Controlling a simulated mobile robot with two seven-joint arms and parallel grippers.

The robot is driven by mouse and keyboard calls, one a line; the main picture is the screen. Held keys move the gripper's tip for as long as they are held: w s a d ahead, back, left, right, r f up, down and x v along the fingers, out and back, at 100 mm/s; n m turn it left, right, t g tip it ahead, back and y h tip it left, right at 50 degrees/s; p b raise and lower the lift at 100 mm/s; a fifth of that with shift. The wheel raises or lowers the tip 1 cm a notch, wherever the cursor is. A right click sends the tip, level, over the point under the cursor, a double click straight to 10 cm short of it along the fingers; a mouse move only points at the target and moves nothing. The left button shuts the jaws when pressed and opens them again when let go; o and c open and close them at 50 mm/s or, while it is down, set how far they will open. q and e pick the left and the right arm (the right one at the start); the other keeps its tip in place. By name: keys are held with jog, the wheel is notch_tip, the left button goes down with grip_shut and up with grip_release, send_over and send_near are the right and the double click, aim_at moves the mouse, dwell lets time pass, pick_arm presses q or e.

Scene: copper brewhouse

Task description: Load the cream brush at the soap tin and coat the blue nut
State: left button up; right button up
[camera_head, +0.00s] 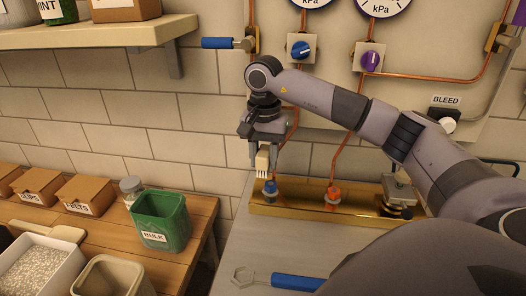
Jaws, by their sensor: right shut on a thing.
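My right gripper (264,157) is shut on the cream brush (262,164), which hangs roughly upright between the fingers. The brush's lower end is just above the blue nut (270,188), slightly to its left in the picture. I cannot tell whether they touch. The blue nut sits at the lower end of a copper pipe, over the brass tray (300,211). I cannot make out the soap tin with certainty. My left gripper is out of view.
An orange nut (333,195) and a dark-based metal fitting (397,206) stand to the right. A blue-handled wrench (292,281) lies on the grey counter. A green BULK bin (161,220) stands on the wooden table at left. Blue (300,48) and purple (370,57) knobs are on the panel above.

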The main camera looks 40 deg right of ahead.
aim_at(262, 170)
notch_tip(262, 170, down, 4)
jog(key=b, duration=0.3)
jog(key=shift+f, duration=0.15)
jog(key=shift+a+f, duration=0.1)
jog(key=shift+f, duration=0.15)
jog(key=shift+s+a+r, duration=0.25)
jog(key=shift+a, duration=0.1)
jog(key=shift+s+a, duration=0.2)
jog(key=shift+a, duration=0.1)
jog(key=shift+s+a, duration=0.25)
jog(key=shift+f, duration=0.1)
jog(key=shift+f+b, duration=0.75)
jog(key=shift+f, duration=0.65)
